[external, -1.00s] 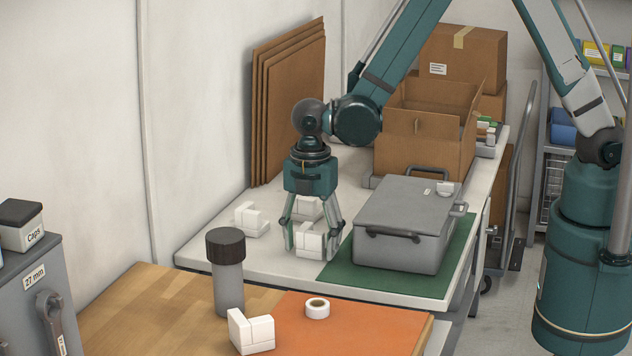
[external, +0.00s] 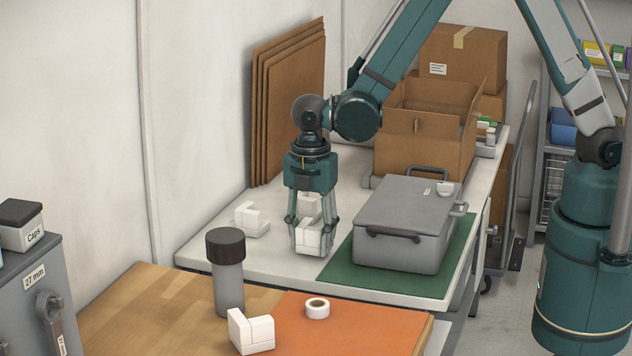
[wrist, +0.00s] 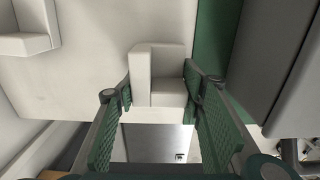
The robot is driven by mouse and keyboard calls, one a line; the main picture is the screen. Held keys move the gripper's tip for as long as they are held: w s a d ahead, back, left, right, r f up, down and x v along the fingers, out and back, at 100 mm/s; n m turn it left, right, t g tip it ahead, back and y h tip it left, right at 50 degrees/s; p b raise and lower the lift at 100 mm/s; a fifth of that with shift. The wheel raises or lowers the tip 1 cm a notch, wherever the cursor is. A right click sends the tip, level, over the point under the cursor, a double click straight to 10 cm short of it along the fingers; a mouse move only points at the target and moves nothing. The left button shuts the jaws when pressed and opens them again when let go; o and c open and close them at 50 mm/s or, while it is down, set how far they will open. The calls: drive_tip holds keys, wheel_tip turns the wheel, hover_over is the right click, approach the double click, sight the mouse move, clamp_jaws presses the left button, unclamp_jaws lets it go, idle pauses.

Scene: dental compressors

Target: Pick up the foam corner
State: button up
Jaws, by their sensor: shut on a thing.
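My gripper (external: 310,246) points down over the white table, shut on a white foam corner (external: 308,240). Its fingers stand on either side of the block, at or very near the table top; I cannot tell whether it is clear of the surface. In the wrist view, a white L-shaped foam corner (wrist: 168,75) shows between the finger pads (wrist: 158,88). Another foam corner (external: 309,206) shows just behind, partly hidden by the fingers. A further one (external: 250,219) lies to the left, also in the wrist view (wrist: 30,30). One more (external: 251,331) sits on the near wooden bench.
A grey case (external: 408,225) on a green mat (external: 450,278) stands close on the right. An open cardboard box (external: 425,140) and leaning cardboard sheets (external: 288,105) are behind. A dark-capped grey cylinder (external: 228,280) and a tape roll (external: 317,308) are in front.

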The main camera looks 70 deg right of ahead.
sight(310, 226)
drive_tip(key=shift+r+p, duration=0.5)
drive_tip(key=shift+r, duration=4)
drive_tip(key=shift+w+d, duration=0.1)
drive_tip(key=w+d+f+m, duration=0.1)
drive_tip(key=w+d+m, duration=0.5)
drive_tip(key=d+m, duration=0.3)
drive_tip(key=w+d+f+m, duration=0.1)
drive_tip(key=w+d+m, duration=0.5)
drive_tip(key=d+m, duration=0.3)
drive_tip(key=shift+w+d, duration=0.25)
drive_tip(key=shift+w, duration=0.15)
drive_tip(key=shift+d+r, duration=0.1)
drive_tip(key=s+d+r, duration=0.1)
drive_tip(key=s+d, duration=0.4)
drive_tip(key=d, duration=0.3)
drive_tip(key=s+d+r, duration=0.1)
drive_tip(key=s+d, duration=0.4)
drive_tip(key=d, duration=0.4)
drive_tip(key=shift+s+b, duration=0.2)
drive_tip(key=shift+b, duration=0.2)
drive_tip(key=shift+a, duration=0.1)
drive_tip(key=shift+f+b, duration=0.4)
drive_tip(key=shift+f, duration=2.7)
